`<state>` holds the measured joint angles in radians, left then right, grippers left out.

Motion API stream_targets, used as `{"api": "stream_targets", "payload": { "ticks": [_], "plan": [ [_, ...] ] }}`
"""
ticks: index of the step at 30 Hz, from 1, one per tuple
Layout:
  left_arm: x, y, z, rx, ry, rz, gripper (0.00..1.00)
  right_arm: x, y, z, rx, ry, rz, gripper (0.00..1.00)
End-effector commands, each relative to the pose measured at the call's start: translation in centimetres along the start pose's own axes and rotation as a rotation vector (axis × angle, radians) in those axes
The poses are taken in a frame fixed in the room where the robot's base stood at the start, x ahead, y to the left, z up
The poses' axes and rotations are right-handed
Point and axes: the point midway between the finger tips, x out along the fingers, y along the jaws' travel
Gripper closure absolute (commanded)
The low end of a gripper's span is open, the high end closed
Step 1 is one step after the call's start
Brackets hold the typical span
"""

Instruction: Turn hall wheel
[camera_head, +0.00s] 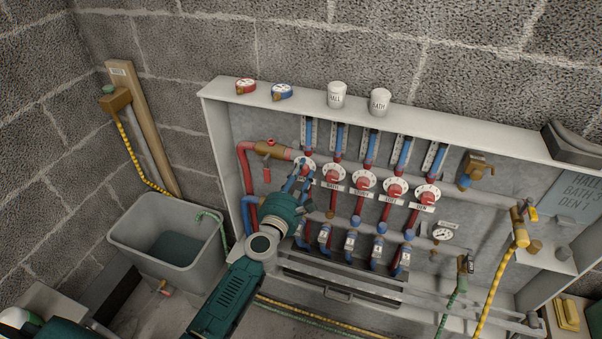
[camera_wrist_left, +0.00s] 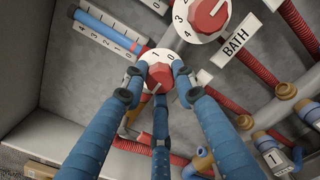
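The hall wheel (camera_wrist_left: 158,75), a red knob on a white numbered dial, is at the left end of the valve row and is also partly visible in the head view (camera_head: 303,163). Its digits 1 and 0 show at the top of the dial. My left gripper (camera_head: 297,183) has its three blue fingers around the wheel, as the left wrist view (camera_wrist_left: 160,78) also shows. Its tips lie at the knob's sides and below it. Whether they press on it is unclear. The fingers hide part of the dial and its label. My right gripper is not in view.
The BATH wheel (camera_wrist_left: 210,16) is close on the right, with more red wheels (camera_head: 363,180) beyond. A blue-edged scale (camera_wrist_left: 108,32) stands beside the hall dial. A red pipe (camera_head: 247,165) runs left of it. A grey tub (camera_head: 130,238) stands left of the cabinet (camera_head: 215,125).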

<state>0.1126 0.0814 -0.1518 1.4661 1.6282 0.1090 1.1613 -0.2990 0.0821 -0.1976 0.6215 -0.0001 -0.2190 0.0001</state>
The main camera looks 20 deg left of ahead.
Motion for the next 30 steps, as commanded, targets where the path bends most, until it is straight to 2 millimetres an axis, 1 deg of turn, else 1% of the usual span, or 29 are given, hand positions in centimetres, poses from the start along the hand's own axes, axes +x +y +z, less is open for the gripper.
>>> {"api": "stream_targets", "payload": {
  "ticks": [6, 14, 20, 30],
  "plan": [
    [0.0, -0.1, 0.1, 0.006, -0.002, -0.001, 0.99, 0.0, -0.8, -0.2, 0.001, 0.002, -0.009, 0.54],
    [0.0, -0.1, 0.2, 0.089, -0.002, -0.002, 0.99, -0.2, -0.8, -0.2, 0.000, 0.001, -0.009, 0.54],
    [0.0, -0.1, 0.2, 0.235, -0.002, -0.002, 0.99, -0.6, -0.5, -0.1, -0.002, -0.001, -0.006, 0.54],
    [0.0, -0.2, 0.2, 0.557, -0.003, -0.003, 0.99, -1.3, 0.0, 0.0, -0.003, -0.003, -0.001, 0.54]
  ]
}}
